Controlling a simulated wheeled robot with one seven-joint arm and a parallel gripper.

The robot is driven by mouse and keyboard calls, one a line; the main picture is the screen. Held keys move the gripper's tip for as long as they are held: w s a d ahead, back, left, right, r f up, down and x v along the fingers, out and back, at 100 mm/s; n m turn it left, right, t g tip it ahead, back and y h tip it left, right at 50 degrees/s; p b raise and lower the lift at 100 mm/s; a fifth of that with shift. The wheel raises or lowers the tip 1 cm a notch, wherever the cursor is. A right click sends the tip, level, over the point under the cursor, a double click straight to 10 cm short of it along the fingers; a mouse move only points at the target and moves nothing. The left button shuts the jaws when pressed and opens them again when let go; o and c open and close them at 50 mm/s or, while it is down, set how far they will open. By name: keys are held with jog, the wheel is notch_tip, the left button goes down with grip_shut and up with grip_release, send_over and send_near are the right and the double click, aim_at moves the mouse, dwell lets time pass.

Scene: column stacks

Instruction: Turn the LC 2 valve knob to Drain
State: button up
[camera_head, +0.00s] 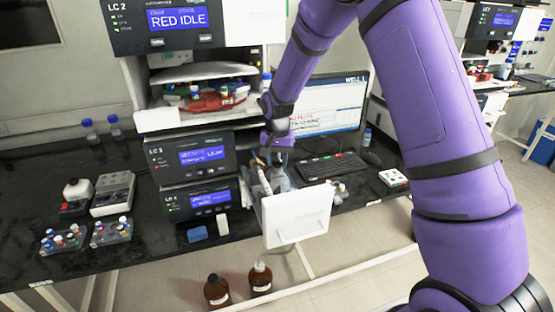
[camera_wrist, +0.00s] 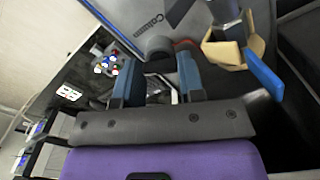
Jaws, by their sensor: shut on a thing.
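The LC 2 unit (camera_head: 180,18) is at the top left of the head view, with a lit screen reading RED IDLE. My gripper (camera_head: 268,152) is low beside the stacked units, at the opened column drawer (camera_head: 297,214) with its white front. In the wrist view my gripper's two blue fingers (camera_wrist: 160,66) are shut on a dark grey rounded knob (camera_wrist: 158,46), which I take for the valve knob. A panel marked "Column" (camera_wrist: 188,16) lies just beyond it. The knob's pointer and the Drain mark cannot be made out.
The LC 3 unit (camera_head: 190,156) is left of my gripper, with another unit (camera_head: 200,198) below it. A monitor (camera_head: 330,103) and keyboard (camera_head: 333,166) stand to the right. Vial racks (camera_head: 110,232) are at left. Brown bottles (camera_head: 217,291) stand below the bench.

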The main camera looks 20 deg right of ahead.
jog(key=n, duration=1.4)
dwell(0.7)
jog(key=o, duration=0.7)
jog(key=shift+c, duration=0.2)
notch_tip(320, 180, up, 11)
